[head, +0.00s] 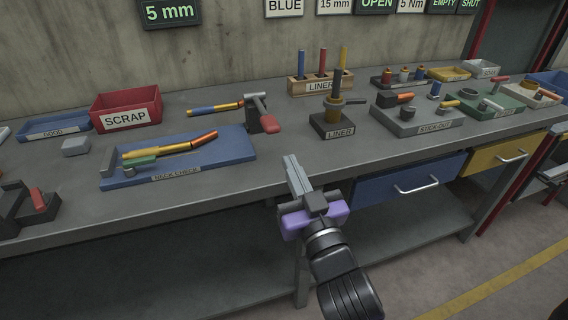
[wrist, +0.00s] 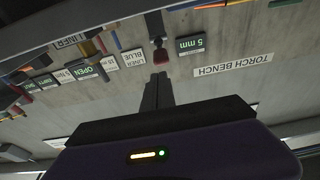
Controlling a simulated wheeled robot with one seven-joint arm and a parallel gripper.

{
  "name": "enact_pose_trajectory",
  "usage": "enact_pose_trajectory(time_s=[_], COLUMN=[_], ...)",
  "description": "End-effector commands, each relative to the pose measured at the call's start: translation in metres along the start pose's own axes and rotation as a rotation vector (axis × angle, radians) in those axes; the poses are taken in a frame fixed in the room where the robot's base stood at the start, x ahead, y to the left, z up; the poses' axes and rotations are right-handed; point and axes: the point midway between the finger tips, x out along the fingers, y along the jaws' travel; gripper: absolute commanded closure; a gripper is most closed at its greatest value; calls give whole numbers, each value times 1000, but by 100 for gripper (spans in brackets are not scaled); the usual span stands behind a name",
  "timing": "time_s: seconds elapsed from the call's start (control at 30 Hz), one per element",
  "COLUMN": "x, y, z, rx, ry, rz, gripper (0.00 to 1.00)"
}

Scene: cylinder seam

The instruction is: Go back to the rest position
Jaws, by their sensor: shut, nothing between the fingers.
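My gripper (head: 293,172) shows in the head view in front of the bench's front edge, on the end of my dark arm. Its two fingers are together, with nothing between them. In the wrist view the shut fingers (wrist: 157,90) point toward the wall, and the picture is upside down. The grey workbench (head: 300,150) runs across the head view behind my gripper. My gripper touches nothing that I can see.
A blue neck check board (head: 225,150) with a torch neck lies left of my gripper. A clamp with a red handle (head: 268,122) and a liner stand (head: 331,127) stand behind it. A red scrap bin (head: 127,110) is further left. Blue (head: 408,182) and yellow drawers (head: 500,156) sit below the top.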

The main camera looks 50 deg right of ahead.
Motion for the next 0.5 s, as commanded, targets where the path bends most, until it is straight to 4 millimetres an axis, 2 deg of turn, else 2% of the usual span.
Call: enact_pose_trajectory(time_s=[0.33, 0.5], x=[0, -4], y=[0, -6], z=[0, -14], rx=[-7, -34], ry=[1, 58], rz=[0, -38], gripper=[100, 100])
